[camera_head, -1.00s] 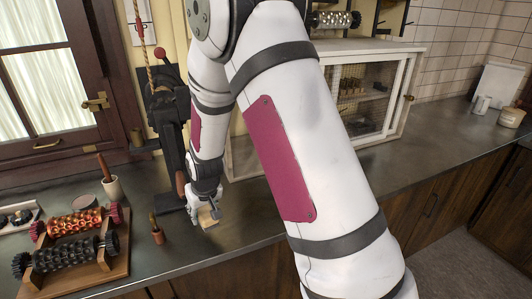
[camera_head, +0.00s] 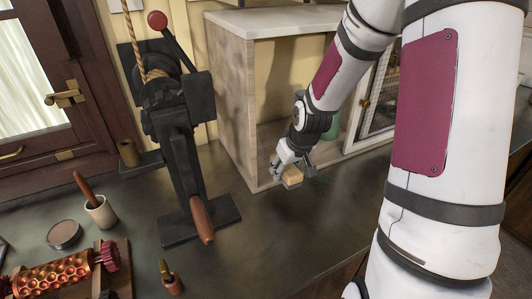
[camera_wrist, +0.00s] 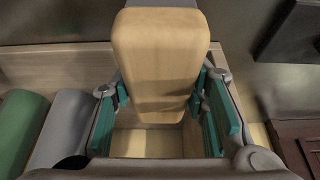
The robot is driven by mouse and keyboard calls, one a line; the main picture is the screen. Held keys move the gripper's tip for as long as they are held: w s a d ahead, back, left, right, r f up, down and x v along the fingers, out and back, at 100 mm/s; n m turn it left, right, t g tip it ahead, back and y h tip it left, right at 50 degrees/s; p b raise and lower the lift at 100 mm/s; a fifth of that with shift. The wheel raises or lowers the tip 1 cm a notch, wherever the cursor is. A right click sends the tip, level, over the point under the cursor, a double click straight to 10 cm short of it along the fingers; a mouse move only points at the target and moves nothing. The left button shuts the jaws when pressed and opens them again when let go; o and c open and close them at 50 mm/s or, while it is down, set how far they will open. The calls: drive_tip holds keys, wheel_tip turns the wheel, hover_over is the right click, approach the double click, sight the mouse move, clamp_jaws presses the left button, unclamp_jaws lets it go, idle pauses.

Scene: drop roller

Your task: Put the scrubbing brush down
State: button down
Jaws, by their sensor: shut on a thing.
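The scrubbing brush (camera_head: 292,176) is a pale wooden block. My gripper (camera_head: 295,160) is shut on it, just in front of the open left side of the white cabinet (camera_head: 234,110). In the wrist view the brush (camera_wrist: 160,60) fills the upper middle, between the teal finger pads of my gripper (camera_wrist: 165,95). Its bristles are hidden. I cannot tell whether the brush touches the surface below it.
A green cylinder (camera_wrist: 20,128) and a grey cylinder (camera_wrist: 65,128) lie close by at left in the wrist view. A black lever press (camera_head: 185,150) stands left of the cabinet. The dark counter (camera_head: 290,235) is clear in front.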

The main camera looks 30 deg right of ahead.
drive_tip(key=shift+w+d, duration=0.1)
drive_tip(key=shift+w, duration=0.05)
drive_tip(key=w+d, duration=0.1)
drive_tip(key=w, duration=0.3)
drive_tip(key=w+d+f, duration=0.1)
drive_tip(key=w, duration=0.4)
drive_tip(key=w+d, duration=0.1)
drive_tip(key=w, duration=0.4)
drive_tip(key=shift+w+d+f+b, duration=0.1)
drive_tip(key=shift+d+f+b, duration=0.05)
drive_tip(key=shift+d+b, duration=0.25)
drive_tip(key=x, duration=0.2)
drive_tip(key=shift+w+d+f, duration=0.1)
drive_tip(key=shift+w+f, duration=0.15)
drive_tip(key=shift+f, duration=0.05)
drive_tip(key=shift+f+p, duration=0.3)
drive_tip(key=shift+f, duration=0.05)
drive_tip(key=shift+s+f, duration=0.1)
drive_tip(key=shift+f, duration=0.55)
drive_tip(key=c, duration=1)
unclamp_jaws()
drive_tip(key=shift+f, duration=0.15)
drive_tip(key=shift+o, duration=0.2)
